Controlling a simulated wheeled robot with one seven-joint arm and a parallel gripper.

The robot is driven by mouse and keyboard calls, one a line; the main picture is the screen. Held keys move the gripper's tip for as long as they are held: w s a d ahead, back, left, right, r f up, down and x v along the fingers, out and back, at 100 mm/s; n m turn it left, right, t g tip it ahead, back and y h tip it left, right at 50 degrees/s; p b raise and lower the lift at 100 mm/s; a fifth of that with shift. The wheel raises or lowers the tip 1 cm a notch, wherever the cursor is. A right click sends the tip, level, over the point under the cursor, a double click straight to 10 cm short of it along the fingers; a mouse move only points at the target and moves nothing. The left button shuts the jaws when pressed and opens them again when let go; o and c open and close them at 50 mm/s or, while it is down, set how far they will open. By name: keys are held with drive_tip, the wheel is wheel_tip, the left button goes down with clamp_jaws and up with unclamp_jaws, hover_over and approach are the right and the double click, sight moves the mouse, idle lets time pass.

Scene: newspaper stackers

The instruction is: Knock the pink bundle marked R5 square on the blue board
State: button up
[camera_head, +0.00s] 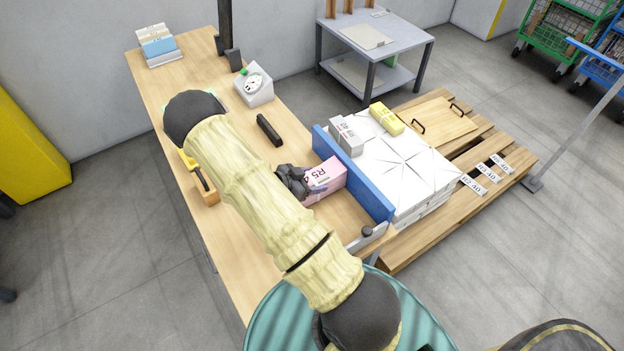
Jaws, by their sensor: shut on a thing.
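The pink bundle marked R5 (326,180) sits on the wooden bench, close along the near face of the blue board (376,193). Its printed side faces me. My gripper (296,182) is at the bundle's left end, shut on it. The fingertips are partly hidden by the dark gripper body and the bundle. I cannot tell whether the bundle's far side touches the board. The board stands upright along the bench's right edge.
My arm crosses the bench (270,185). A black bar (269,131), a dial scale (253,84) and a wooden block (205,192) stand on it. Beyond the board, a pallet (400,256) bears white stacks (400,165), a grey-white bundle (346,136) and a yellow bundle (386,119).

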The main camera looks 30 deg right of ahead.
drive_tip(key=shift+d+r, duration=0.1)
drive_tip(key=shift+r, duration=0.05)
drive_tip(key=shift+a+p, duration=0.55)
drive_tip(key=shift+a, duration=1.2)
drive_tip(key=shift+r+p, duration=2.55)
drive_tip(key=shift+r, duration=0.4)
